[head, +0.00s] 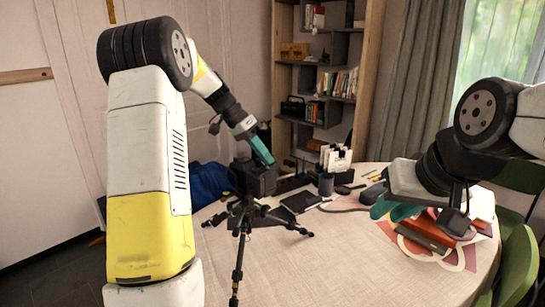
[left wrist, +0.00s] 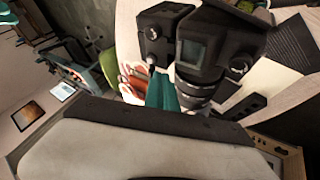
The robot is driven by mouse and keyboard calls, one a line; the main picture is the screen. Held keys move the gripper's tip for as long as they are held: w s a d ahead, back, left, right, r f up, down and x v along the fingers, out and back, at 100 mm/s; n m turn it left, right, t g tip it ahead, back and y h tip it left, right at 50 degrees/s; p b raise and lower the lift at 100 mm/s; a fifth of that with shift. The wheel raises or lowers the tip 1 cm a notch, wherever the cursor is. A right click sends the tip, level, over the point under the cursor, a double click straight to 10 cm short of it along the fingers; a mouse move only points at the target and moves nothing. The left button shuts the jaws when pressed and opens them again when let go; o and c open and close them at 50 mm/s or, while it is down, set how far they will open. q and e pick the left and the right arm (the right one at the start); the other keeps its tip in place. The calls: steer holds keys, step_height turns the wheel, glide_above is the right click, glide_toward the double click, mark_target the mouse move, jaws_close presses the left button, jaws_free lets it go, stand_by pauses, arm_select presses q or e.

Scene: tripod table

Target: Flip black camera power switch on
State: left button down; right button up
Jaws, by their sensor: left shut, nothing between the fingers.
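The black camera (head: 258,180) sits on a black tripod (head: 240,235) on the table. My left gripper (head: 262,151) is shut and empty, its teal fingers pointing down at the camera's top. In the left wrist view the teal fingers (left wrist: 161,92) are beside the camera body (left wrist: 212,45); I cannot tell whether they touch it. Round dials show on the camera there, but I cannot make out which part is the power switch. My right gripper (head: 393,210) hangs over the table's right side, well away from the camera; its opening is unclear.
The round table (head: 330,265) has clear room at its front. A black tablet-like item (head: 300,201), a dark cup (head: 326,184) and small items lie right of the camera. Books (head: 428,236) lie below my right gripper. A green chair (head: 520,265) stands at the right.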

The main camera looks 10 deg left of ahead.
arm_select(q)
steer(key=shift+d+m, duration=0.1)
steer(key=shift+m, duration=0.3)
steer(key=d+m+g, duration=0.1)
steer(key=m+g, duration=0.1)
steer(key=m, duration=0.1)
steer(key=shift+d, duration=0.2)
steer(key=shift+w, duration=0.1)
stand_by(0.4)
steer(key=shift+s+a, duration=0.35)
steer(key=shift+a, duration=0.4)
steer(key=shift+f, duration=0.1)
steer(key=shift+d, duration=0.1)
